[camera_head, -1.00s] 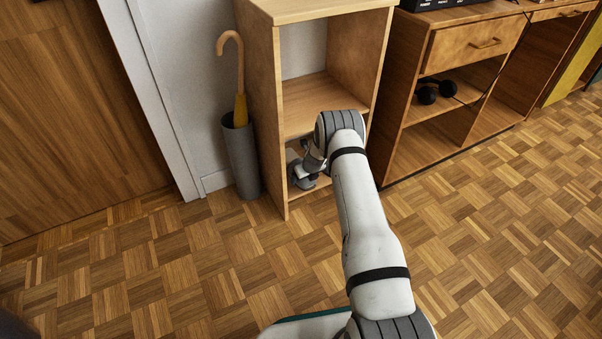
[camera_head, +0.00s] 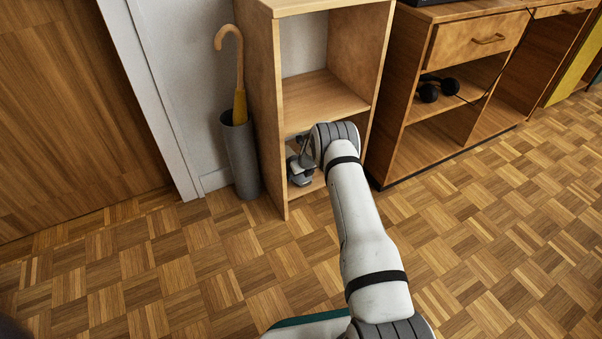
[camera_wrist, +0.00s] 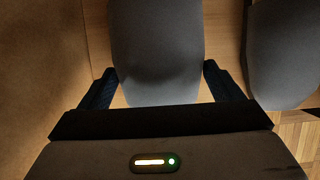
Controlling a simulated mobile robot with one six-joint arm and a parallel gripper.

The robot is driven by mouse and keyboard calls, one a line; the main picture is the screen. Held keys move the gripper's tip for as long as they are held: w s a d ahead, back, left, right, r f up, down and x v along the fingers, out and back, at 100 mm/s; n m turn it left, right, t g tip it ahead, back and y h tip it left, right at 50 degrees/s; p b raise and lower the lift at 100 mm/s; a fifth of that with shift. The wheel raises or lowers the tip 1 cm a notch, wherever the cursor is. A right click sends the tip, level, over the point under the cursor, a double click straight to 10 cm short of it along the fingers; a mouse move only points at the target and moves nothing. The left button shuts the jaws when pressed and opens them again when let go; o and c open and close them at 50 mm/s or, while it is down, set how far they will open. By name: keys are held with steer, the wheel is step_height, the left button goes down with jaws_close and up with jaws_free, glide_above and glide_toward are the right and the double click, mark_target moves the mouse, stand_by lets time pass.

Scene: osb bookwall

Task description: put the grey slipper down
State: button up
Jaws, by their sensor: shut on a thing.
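The grey slipper (camera_wrist: 155,45) lies between the two dark fingers of my gripper (camera_wrist: 160,70) in the wrist view, and the gripper is shut on it. A second grey slipper (camera_wrist: 287,50) is beside it on the right, with a narrow gap between them. In the head view my gripper (camera_head: 301,170) is inside the bottom compartment of the narrow wooden shelf (camera_head: 266,110). My arm hides part of that compartment, and I cannot clearly make out the slippers there. I cannot tell whether the held slipper touches the board under it.
The shelf's side panel (camera_wrist: 45,60) stands close on the left in the wrist view. An umbrella stand (camera_head: 241,160) with an umbrella is left of the shelf. A wider cabinet (camera_head: 425,150) holding a dark object is on the right. The parquet floor in front is clear.

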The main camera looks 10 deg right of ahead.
steer(key=shift+f, duration=0.3)
steer(key=o, duration=0.9)
steer(key=shift+c, duration=0.2)
steer(key=shift+r, duration=0.1)
steer(key=shift+r+p, duration=0.5)
steer(key=shift+r, duration=0.1)
steer(key=p+v, duration=0.3)
steer(key=v, duration=0.4)
steer(key=shift+s+r, duration=0.1)
steer(key=shift+r, duration=0.1)
steer(key=shift+d, duration=0.1)
